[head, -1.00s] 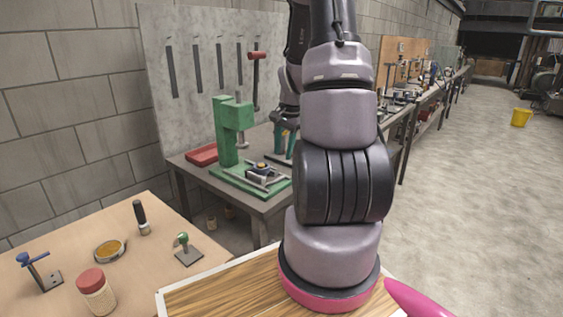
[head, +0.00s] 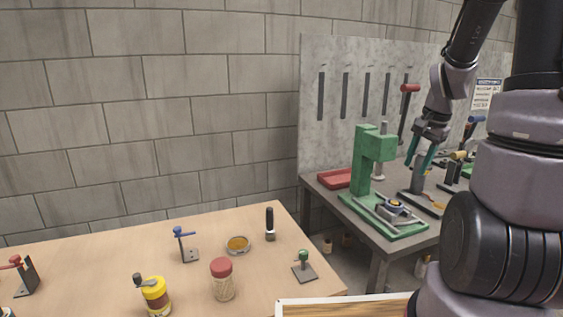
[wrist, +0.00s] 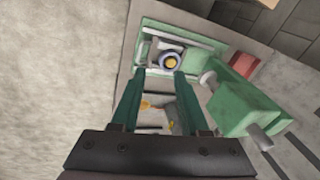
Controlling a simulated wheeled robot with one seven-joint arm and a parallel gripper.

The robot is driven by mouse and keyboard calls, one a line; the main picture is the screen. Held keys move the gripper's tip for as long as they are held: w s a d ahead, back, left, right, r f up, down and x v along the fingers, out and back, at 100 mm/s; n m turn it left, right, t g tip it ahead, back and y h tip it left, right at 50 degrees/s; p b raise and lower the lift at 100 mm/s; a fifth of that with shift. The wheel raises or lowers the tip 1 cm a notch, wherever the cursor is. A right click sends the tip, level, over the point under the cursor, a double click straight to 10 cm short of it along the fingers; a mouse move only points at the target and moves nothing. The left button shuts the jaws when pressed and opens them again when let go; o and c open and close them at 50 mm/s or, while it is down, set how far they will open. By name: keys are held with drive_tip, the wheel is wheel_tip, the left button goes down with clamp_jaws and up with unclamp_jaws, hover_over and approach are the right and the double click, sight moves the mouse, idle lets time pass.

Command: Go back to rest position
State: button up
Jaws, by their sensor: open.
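My gripper (head: 419,164) has two teal fingers and points downward over the grey workbench, to the right of the green press. In the wrist view my gripper (wrist: 155,80) is open, with nothing held between its fingers. The green press (head: 367,160) stands upright on the bench; its green body also shows at the right of the wrist view (wrist: 238,108). A small vise-like fixture with a round blue and yellow part (head: 393,208) lies on the press base. In the wrist view that round part (wrist: 169,62) lies just beyond the fingertips.
A red tray (head: 334,179) sits left of the press. Grey workbench (head: 400,243) stands against a panel with hanging tools (head: 365,95). A light wood table (head: 90,262) at front left holds a red-capped jar (head: 222,280), a yellow bottle (head: 155,297) and several small tools.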

drive_tip(key=s+a+r+n+t+y, duration=0.1)
drive_tip(key=s+a+r+n+t, duration=0.3)
drive_tip(key=s+a+r, duration=1)
wheel_tip(320, 180, up, 4)
drive_tip(key=s+n, duration=0.1)
drive_tip(key=n, duration=0.2)
drive_tip(key=shift+s+a+y, duration=0.25)
drive_tip(key=shift+y, duration=0.05)
